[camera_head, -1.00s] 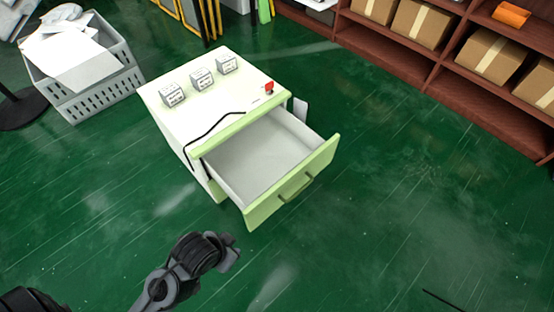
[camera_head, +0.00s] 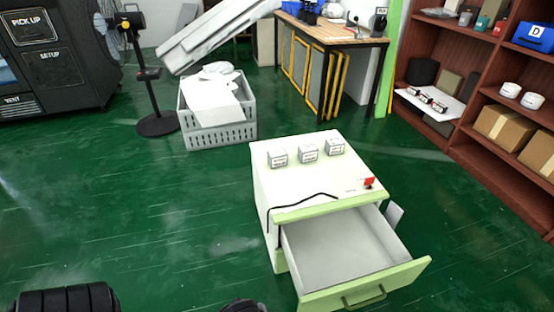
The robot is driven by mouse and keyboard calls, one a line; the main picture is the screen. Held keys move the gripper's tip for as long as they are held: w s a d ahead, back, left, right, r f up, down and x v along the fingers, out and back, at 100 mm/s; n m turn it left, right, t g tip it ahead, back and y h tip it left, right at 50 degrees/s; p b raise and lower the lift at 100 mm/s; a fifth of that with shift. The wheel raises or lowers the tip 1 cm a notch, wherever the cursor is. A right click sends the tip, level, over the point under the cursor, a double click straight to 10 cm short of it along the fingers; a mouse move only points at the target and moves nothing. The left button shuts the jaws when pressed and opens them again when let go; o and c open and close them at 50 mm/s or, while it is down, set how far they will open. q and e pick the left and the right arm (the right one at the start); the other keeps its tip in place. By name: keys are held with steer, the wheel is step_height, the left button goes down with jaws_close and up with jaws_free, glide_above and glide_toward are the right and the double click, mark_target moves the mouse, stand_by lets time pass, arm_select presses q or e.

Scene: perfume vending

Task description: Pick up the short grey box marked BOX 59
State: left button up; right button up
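Three small light grey boxes with dark print stand in a row on top of a white cabinet (camera_head: 290,190): a left one (camera_head: 277,157), a middle one (camera_head: 308,153) and a right one (camera_head: 334,146). Their print is too small to read, so I cannot tell which is BOX 59. Several small dark and white boxes (camera_head: 425,98) lie on a white sheet on the brown shelf at the right; their marks are also unreadable. Only dark parts of my arms show at the bottom edge. Neither gripper is in view.
The cabinet's green-fronted drawer (camera_head: 345,250) is pulled open and empty. A red knob (camera_head: 369,182) and a black cable lie on the cabinet top. A grey crate (camera_head: 222,135), a workbench (camera_head: 335,33) and a brown shelf (camera_head: 470,140) stand behind. Green floor is clear at left.

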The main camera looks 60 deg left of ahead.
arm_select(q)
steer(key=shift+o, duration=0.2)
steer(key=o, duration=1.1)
